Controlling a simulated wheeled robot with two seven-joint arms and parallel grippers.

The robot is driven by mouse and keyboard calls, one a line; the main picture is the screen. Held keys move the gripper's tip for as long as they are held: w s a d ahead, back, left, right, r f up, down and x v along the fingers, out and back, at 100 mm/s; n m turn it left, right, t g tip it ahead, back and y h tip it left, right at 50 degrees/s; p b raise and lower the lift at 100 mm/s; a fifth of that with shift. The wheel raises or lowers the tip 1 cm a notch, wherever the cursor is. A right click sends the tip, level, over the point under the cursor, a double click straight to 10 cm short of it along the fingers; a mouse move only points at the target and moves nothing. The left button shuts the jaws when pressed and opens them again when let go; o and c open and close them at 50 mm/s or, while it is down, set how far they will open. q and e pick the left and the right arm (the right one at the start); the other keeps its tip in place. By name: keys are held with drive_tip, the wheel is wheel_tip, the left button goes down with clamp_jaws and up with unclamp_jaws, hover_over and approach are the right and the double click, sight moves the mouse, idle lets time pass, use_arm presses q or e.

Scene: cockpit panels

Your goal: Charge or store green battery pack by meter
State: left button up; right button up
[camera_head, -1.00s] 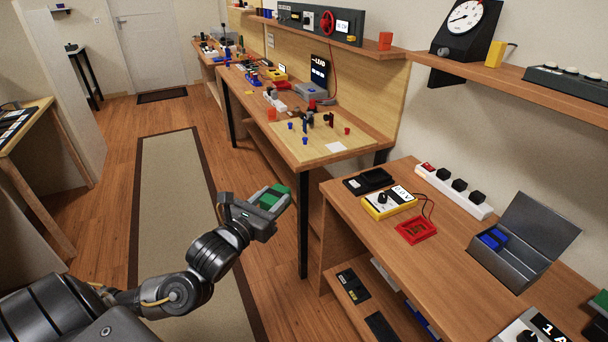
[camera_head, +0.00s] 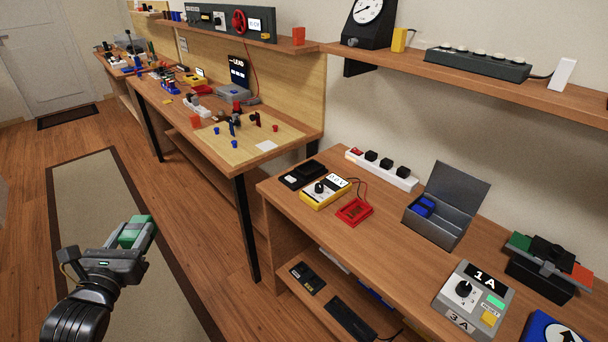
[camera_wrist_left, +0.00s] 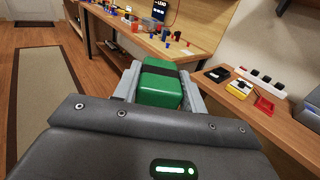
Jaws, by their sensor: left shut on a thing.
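My left gripper (camera_head: 130,242) is shut on a green battery pack (camera_head: 137,229) with a dark band, held in the air over the floor left of the benches. The pack also shows between the fingers in the left wrist view (camera_wrist_left: 161,87). A yellow meter (camera_head: 325,191) with a black dial and a small display lies on the near bench, wired to a red tray (camera_head: 354,211). An open grey metal box (camera_head: 438,229) with blue packs in it stands right of them. A grey charger (camera_head: 473,300) marked 1A and 3A is nearer. My right gripper is out of view.
A black tray (camera_head: 302,173) and a white power strip (camera_head: 382,168) lie behind the meter. A black device with green and red ends (camera_head: 546,265) stands at the right. A shelf (camera_head: 455,77) overhangs the bench. Bare wood (camera_head: 385,248) lies in front of the box.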

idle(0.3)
use_arm(q)
drive_tip(key=shift+d+r, duration=0.15)
drive_tip(key=s+d+f+m+g+h, duration=0.1)
drive_tip(key=s+d+m+h, duration=0.1)
drive_tip(key=d, duration=0.4)
drive_tip(key=s+d+f+m+g+h+p, duration=0.1)
drive_tip(key=d+f+m+h, duration=0.1)
drive_tip(key=d+m+h, duration=0.2)
drive_tip(key=d+h, duration=0.3)
drive_tip(key=shift+s+d+f, duration=0.2)
drive_tip(key=shift+s+d, duration=0.05)
drive_tip(key=shift+s, duration=0.1)
